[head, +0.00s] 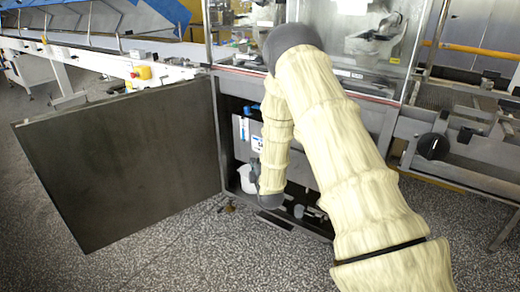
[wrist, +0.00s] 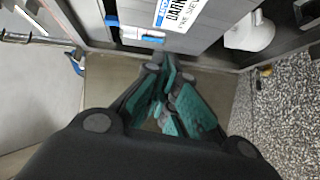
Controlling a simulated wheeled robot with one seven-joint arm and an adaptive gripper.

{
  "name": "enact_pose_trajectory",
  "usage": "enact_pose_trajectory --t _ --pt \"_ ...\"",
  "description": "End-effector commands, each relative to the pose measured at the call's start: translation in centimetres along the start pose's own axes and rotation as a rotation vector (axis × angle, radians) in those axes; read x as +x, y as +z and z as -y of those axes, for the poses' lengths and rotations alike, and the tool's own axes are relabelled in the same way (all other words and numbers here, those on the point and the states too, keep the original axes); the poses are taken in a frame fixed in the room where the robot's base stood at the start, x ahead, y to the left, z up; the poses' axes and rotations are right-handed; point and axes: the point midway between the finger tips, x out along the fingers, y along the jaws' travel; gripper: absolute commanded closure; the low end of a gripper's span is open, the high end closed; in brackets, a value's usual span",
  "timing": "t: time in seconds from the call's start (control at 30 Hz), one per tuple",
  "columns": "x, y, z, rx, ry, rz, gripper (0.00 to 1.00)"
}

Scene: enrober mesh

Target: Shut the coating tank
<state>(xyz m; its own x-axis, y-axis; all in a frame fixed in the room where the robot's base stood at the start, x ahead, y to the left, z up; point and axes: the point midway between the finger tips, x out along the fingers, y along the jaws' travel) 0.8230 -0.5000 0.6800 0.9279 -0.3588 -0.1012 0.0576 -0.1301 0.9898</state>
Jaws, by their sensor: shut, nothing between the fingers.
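The machine's cabinet stands open in the head view. Its large flat grey-brown door (head: 125,160) is swung wide out to the left. Inside the opening is a grey tank unit (head: 308,172) with blue parts, partly hidden by my arm. In the wrist view its front (wrist: 135,18) shows with a label reading "DARK". My gripper (wrist: 166,88), with teal finger pads, is shut with nothing held, pointing into the space below the tank's front. In the head view my arm reaches to the opening, and the fingers are hard to make out there.
A white bucket (head: 247,178) is beside the tank at the opening's left; a white container shows in the wrist view (wrist: 250,35). A conveyor (head: 110,62) runs above the door. A black knob (head: 433,146) sticks out at right. Speckled floor (head: 200,255) is open in front.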

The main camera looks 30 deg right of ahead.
Motion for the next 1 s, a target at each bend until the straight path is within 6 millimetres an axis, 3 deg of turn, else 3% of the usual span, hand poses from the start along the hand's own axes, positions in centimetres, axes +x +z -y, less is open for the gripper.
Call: enact_pose_trajectory --t 0.2,0.37,0.9,1.0 --pt "2.2 1.3 -2.8 -0.095 0.101 0.018 1.0" --pt "3.5 1.4 -3.1 -0.1 0.106 0.02 1.0" --pt "12.2 1.6 -4.0 -0.097 0.105 0.02 1.0" --pt "13.0 2.5 -4.1 -0.097 0.104 0.021 1.0"
